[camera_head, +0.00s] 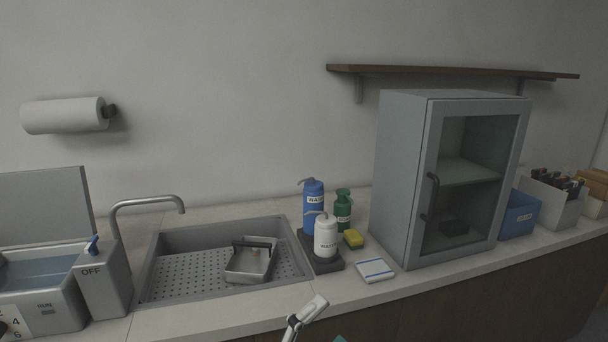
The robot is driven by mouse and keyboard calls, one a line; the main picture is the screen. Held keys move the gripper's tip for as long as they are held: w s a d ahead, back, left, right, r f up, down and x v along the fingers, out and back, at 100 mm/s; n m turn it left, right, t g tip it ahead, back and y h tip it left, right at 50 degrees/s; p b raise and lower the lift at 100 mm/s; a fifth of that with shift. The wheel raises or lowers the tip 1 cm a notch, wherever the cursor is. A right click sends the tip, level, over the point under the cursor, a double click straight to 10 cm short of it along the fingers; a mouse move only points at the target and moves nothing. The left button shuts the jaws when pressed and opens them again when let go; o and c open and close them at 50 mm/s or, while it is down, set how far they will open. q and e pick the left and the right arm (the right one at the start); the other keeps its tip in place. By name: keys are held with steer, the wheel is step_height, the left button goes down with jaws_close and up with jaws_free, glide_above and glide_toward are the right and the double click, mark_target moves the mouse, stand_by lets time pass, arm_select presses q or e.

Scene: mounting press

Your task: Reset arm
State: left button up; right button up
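A white and dark jointed piece, likely part of my own arm, rises from the bottom edge in front of the counter. It holds nothing that I can see. A small dark shape at the lower left edge is too cut off to identify. No mounting press can be made out.
A sink (164,289) holds a metal basket (247,267). Blue (313,215), white (326,240) and green (343,212) bottles stand right of it. A closed glass-door cabinet (401,180) is further right. An ultrasonic-type bath (45,305) is left. Counter front (225,310) is clear.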

arm_select(q)
steer(key=s+a+f+n+t+y, duration=0.1)
steer(key=a+f+n+y, duration=0.4)
steer(key=a+f+n, duration=0.3)
steer(key=s+a+f+n+t+y, duration=0.1)
steer(key=a+f+n+y, duration=0.6)
steer(key=f, duration=0.4)
steer(key=s+a+f+n+g+y, duration=0.1)
steer(key=s+a+f+n+g, duration=0.1)
steer(key=s+a+f+n, duration=0.2)
steer(key=s+a+f+n+g+y, duration=0.2)
steer(key=s+a+f+n, duration=0.3)
steer(key=s+f, duration=0.4)
step_height(320, 180, down, 2)
steer(key=shift+a+g, duration=0.3)
steer(key=shift+a, duration=0.25)
